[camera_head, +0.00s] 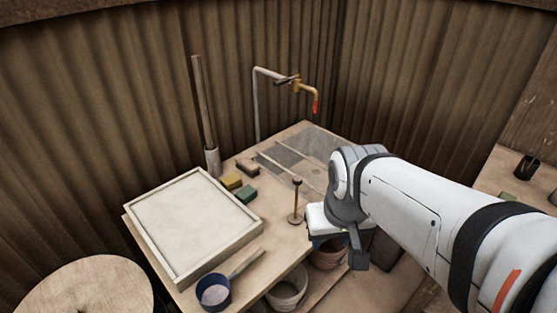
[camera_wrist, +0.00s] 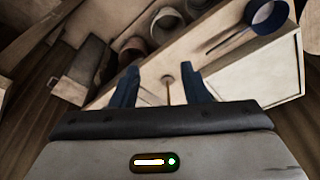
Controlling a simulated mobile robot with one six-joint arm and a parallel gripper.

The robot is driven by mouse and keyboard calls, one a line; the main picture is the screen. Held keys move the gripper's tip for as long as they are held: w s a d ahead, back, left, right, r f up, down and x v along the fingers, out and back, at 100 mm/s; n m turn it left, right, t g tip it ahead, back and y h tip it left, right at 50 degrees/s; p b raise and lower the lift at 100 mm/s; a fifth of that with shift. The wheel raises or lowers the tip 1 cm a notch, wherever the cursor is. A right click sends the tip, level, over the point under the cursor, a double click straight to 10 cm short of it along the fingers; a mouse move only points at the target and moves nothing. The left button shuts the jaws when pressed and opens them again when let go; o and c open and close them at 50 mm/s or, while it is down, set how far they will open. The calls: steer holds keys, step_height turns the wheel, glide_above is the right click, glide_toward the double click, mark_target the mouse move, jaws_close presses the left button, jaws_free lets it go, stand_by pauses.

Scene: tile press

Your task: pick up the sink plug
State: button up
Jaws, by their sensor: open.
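A thin upright rod with a small knob on top and a round disc base (camera_head: 295,218), which looks like the sink plug, stands on the worktop near its front right edge. In the wrist view its rod (camera_wrist: 169,92) appears between my two dark fingers. My gripper (camera_wrist: 160,82) is open with nothing held. In the camera_head view the gripper is to the right of the rod and partly hidden by my wrist. I cannot tell how far the fingertips are from the rod.
A large pale framed tray (camera_head: 190,285) lies on the worktop at left, with a blue pan (camera_head: 213,292) in front. Yellow (camera_head: 231,181), green (camera_head: 245,194) and brown blocks sit behind. A sink (camera_head: 290,153) with a tap (camera_head: 297,85) is at the back. Pots (camera_head: 287,293) stand below the edge.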

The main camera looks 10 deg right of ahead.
steer(key=shift+o, duration=1)
steer(key=w+f+n+t+b, duration=0.1)
steer(key=w+f+b, duration=0.2)
steer(key=w, duration=1.4)
steer(key=shift+w+a+f+y, duration=0.3)
steer(key=shift+w+a+f, duration=0.1)
steer(key=shift+f, duration=0.35)
steer(key=b, duration=0.1)
glide_toward(297, 190)
step_height(297, 190, down, 3)
steer(key=f, duration=0.1)
steer(key=w+f+n, duration=0.1)
steer(key=shift+w+a+f+t, duration=0.1)
steer(key=shift+w+f+t, duration=0.1)
steer(key=shift+f+t, duration=0.15)
steer(key=w+f, duration=0.1)
steer(key=f, duration=0.1)
steer(key=w+f, duration=0.2)
steer(key=shift+a, duration=0.2)
steer(key=shift+s, duration=0.1)
jaws_close()
